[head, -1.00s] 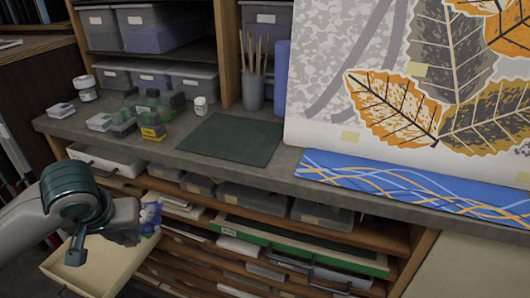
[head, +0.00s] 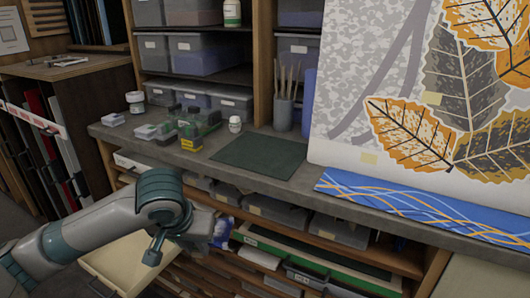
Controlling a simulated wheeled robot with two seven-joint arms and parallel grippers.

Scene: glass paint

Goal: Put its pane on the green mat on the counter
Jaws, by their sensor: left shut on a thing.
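The dark green mat (head: 262,155) lies flat and bare on the grey counter. My left gripper (head: 212,236) is low in front of the counter's front edge, to the lower left of the mat. It is shut on a small blue and white thing (head: 224,232), which shows only in part. I cannot tell whether this is the pane, as the gripper hides most of it. My right gripper is not in view.
The grey counter (head: 300,195) has small jars and boxes (head: 190,128) left of the mat, and a brush cup (head: 283,113) behind it. A blue patterned strip (head: 420,210) lies on the right. A pale drawer (head: 120,262) stands open below my left arm.

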